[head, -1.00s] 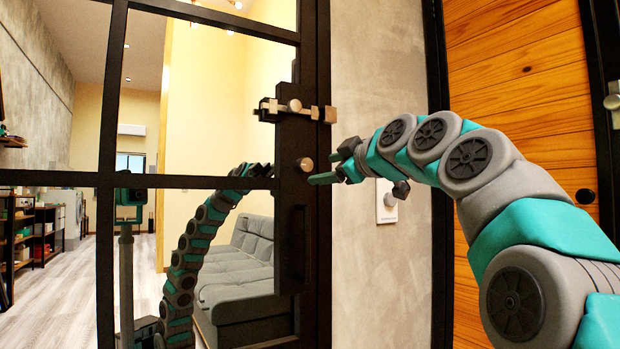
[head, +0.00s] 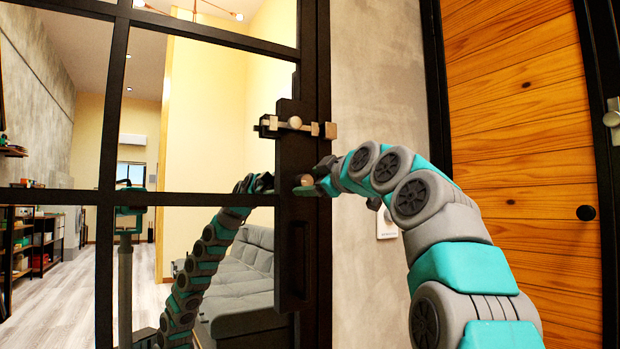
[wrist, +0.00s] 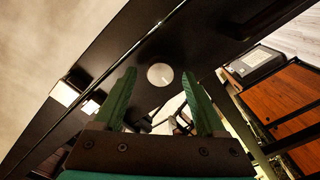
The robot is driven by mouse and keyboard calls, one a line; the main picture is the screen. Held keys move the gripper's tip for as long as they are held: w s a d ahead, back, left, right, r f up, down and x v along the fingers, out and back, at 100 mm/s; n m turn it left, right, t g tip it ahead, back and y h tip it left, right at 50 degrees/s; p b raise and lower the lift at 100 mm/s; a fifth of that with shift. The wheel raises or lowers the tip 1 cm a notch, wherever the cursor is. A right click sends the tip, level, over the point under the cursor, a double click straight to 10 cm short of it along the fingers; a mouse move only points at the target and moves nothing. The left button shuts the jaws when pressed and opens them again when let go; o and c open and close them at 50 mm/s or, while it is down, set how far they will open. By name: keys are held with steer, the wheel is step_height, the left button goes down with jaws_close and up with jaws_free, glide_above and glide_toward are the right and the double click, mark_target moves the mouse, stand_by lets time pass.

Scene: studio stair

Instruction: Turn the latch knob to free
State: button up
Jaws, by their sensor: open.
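A round metal knob (head: 306,180) sits on the dark door stile, below a slide bolt. In the wrist view the same knob (wrist: 160,74) appears as a pale disc just ahead of my fingertips, centred between them. My gripper (head: 311,189) is open at the knob in the head view, coming from the right. The wrist view shows both green fingers of my gripper (wrist: 159,75) spread apart. I cannot tell whether either finger touches the knob. The head view partly hides the knob behind my gripper.
The slide bolt (head: 295,125), with its own small knob, crosses the stile above my gripper. A dark pull handle (head: 293,262) is below. A white wall plate (head: 387,224) and a wooden door (head: 525,130) stand to the right. The glass reflects my arm.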

steer(key=shift+w+a+f, duration=0.1)
steer(key=shift+w+a, duration=0.1)
steer(key=shift+w, duration=0.15)
steer(key=shift+c, duration=0.3)
jaws_close()
